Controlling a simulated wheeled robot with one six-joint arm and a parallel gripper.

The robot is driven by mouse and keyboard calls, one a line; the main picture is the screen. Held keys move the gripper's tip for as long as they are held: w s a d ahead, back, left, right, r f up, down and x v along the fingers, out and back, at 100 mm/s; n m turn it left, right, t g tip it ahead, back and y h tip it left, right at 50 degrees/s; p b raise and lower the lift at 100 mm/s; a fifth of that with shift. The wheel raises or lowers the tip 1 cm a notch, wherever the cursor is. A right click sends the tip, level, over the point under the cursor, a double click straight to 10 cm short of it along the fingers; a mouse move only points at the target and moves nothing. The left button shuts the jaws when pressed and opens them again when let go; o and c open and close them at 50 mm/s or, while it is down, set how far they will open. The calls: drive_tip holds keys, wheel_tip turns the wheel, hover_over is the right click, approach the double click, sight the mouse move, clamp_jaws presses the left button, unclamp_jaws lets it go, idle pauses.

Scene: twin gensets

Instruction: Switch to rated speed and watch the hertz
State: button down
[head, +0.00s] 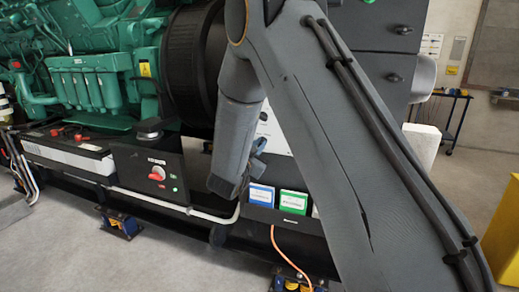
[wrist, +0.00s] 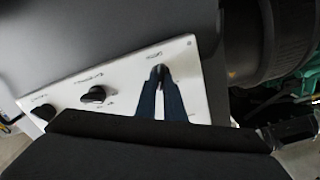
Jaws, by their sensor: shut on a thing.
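In the wrist view a pale panel (wrist: 125,100) carries a row of black knobs with small labels too blurred to read. My gripper (wrist: 160,84) has its two blue-grey fingers closed together on the knob (wrist: 159,69) at the row's right end; most of that knob is hidden between the fingertips. A middle knob (wrist: 96,95) and a left knob (wrist: 43,112) are untouched. In the head view my gripper (head: 256,158) is at the panel (head: 272,133), which my arm mostly covers. No hertz reading is visible in either view.
A green engine (head: 85,70) fills the left. A black box with a red rotary switch (head: 157,173) sits on the skid. Blue (head: 261,195) and green (head: 293,202) cards stand below my gripper. An orange cable (head: 285,255) hangs to the floor. A cart (head: 450,110) stands behind.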

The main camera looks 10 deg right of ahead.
drive_tip(key=shift+f+m, duration=0.1)
drive_tip(key=shift+m, duration=0.3)
drive_tip(key=c, duration=1.9)
unclamp_jaws()
drive_tip(key=shift+o, duration=0.2)
drive_tip(key=b+v, duration=0.2)
drive_tip(key=v, duration=0.6)
drive_tip(key=shift+w, duration=0.1)
